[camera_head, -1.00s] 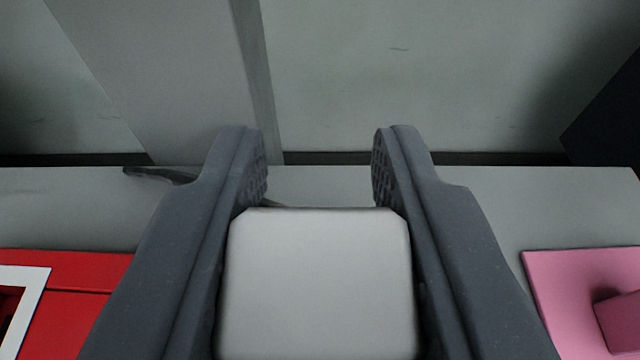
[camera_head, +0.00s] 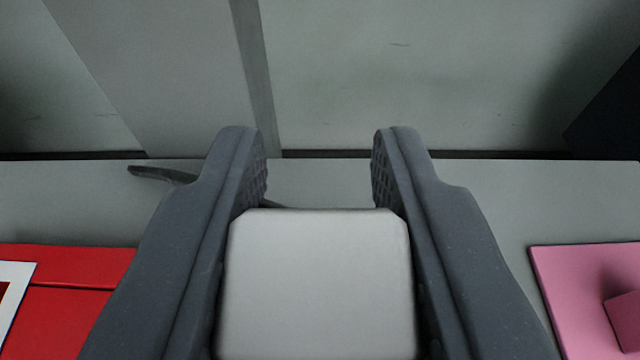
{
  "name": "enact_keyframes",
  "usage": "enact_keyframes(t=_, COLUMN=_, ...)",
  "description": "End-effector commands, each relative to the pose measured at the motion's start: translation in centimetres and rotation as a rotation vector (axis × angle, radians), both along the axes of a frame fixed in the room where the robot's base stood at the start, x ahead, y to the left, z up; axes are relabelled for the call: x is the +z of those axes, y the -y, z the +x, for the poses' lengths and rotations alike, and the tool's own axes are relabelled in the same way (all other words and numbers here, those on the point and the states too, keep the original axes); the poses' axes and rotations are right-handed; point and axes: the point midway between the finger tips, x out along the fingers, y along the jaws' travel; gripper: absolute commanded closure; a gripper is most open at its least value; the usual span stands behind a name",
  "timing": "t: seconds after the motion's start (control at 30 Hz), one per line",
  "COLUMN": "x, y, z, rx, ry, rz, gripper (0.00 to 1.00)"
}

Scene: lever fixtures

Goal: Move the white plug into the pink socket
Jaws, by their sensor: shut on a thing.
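The white plug (camera_head: 317,285) is a pale block with bevelled far corners, in the lower middle of the view. My gripper (camera_head: 318,165) has a dark finger on each side of it and is shut on it; the fingertips reach beyond the plug. The pink socket (camera_head: 570,290) is at the lower right edge, a flat pink plate with a raised pink part, cut off by the frame. It is apart from the plug, to the right of my right finger. Its opening does not show.
A red fixture (camera_head: 75,300) with a white-framed part (camera_head: 15,290) is at the lower left. A dark thin piece (camera_head: 160,174) lies on the grey surface (camera_head: 480,200) behind my left finger. A dark block (camera_head: 610,110) stands at the upper right.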

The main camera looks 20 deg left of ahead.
Motion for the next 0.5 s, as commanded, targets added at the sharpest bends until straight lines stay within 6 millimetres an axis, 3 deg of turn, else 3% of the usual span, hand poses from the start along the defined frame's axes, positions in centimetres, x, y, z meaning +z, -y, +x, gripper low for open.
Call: enact_keyframes(t=0.5, x=-1.2, y=0.0, z=0.0, rx=0.0, ry=0.0, rz=0.001, gripper=0.96)
